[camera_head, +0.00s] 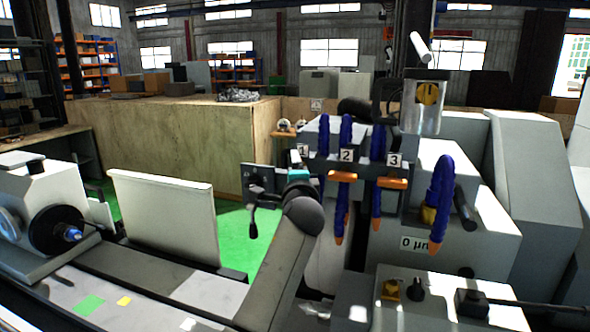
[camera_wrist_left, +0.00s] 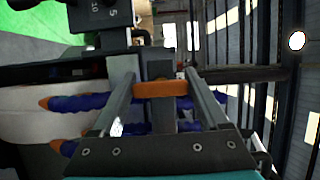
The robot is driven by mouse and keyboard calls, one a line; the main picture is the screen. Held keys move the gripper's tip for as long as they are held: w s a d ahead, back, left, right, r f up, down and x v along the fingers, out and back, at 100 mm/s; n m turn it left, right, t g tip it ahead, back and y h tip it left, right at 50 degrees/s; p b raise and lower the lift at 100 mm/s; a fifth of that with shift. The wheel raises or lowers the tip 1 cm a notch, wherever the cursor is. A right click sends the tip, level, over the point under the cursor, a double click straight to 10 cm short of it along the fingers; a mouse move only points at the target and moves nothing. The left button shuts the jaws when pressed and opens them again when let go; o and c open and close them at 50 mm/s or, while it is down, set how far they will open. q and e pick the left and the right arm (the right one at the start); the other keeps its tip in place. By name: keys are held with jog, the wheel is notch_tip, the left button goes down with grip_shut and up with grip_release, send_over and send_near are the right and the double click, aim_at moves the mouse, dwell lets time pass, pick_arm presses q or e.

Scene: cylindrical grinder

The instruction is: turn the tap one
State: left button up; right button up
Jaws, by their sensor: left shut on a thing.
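Tap one is marked by a label "1" (camera_head: 303,150) on the machine's tap block. My left gripper (camera_head: 299,160) is up at this tap and covers its handle in the head view. In the left wrist view an orange handle (camera_wrist_left: 160,89) lies between the two fingers of the left gripper (camera_wrist_left: 160,80), which is shut on it. The handle lies across the gap from finger to finger. To the right in the head view are tap two's orange handle (camera_head: 343,177) and tap three's orange handle (camera_head: 392,183). My right gripper is not in view.
Blue hoses with orange tips (camera_head: 347,130) hang close beside the gripped tap. A large blue hose (camera_head: 440,195) stands further right. A white panel (camera_head: 165,217) and the grinder bed are at left. A wooden partition (camera_head: 200,140) stands behind.

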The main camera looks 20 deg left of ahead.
pick_arm(q)
jog(key=shift+f, duration=0.1)
jog(key=o, duration=1.2)
jog(key=shift+o, duration=0.2)
jog(key=b+v, duration=0.2)
jog(key=v, duration=1.3)
jog(key=shift+s, duration=0.15)
